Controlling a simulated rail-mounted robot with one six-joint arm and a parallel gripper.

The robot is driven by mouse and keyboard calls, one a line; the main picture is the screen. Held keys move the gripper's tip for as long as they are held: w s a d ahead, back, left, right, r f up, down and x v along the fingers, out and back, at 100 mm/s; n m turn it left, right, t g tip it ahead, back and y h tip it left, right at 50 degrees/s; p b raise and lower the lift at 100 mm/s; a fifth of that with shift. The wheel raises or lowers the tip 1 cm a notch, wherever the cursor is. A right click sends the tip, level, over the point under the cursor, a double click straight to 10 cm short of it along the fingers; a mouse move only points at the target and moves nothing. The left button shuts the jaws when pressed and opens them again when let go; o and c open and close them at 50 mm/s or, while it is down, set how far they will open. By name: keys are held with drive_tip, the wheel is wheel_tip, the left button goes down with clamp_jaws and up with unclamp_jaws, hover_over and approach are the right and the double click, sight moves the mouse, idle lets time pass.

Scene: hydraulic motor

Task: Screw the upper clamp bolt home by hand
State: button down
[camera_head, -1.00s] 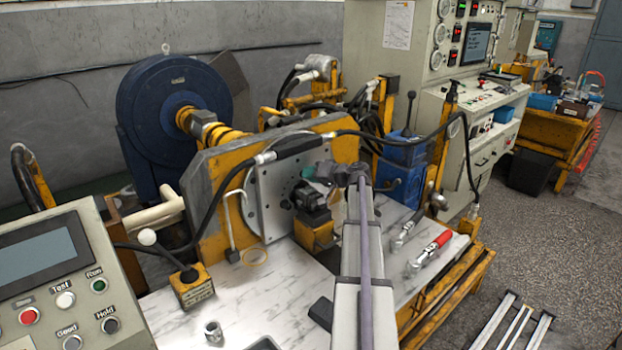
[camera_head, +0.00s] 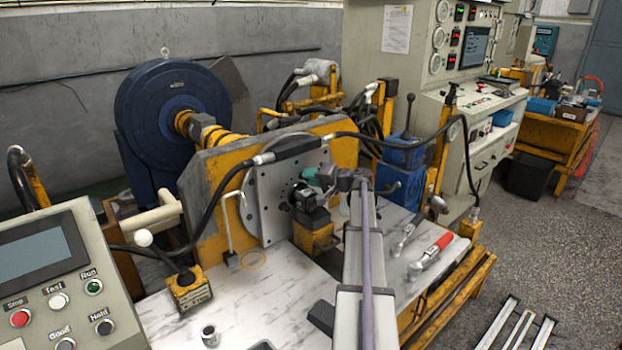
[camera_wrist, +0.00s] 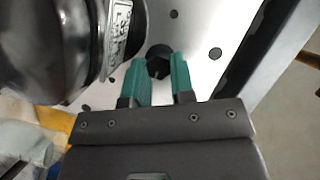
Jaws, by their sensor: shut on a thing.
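In the wrist view the green fingers of my gripper (camera_wrist: 160,78) sit on either side of the dark head of the upper clamp bolt (camera_wrist: 158,60), shut on it, against the pale mounting plate (camera_wrist: 205,25). The dark hydraulic motor (camera_wrist: 75,40), with a label, is just left of the fingers. In the head view my gripper (camera_head: 322,176) shows as a teal shape at the plate (camera_head: 262,200), above and right of the motor (camera_head: 308,200). The bolt is hidden there, and how deep it sits cannot be told.
A black hose (camera_head: 220,215) crosses in front of the yellow stand (camera_head: 215,170). A torque wrench with a red handle (camera_head: 438,246) lies on the bench at right. A loose metal fitting (camera_head: 209,335) stands at the front. A control panel (camera_head: 60,285) is at lower left.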

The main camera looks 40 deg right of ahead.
drive_tip(key=c, duration=1.2)
unclamp_jaws()
drive_tip(key=shift+c, duration=0.2)
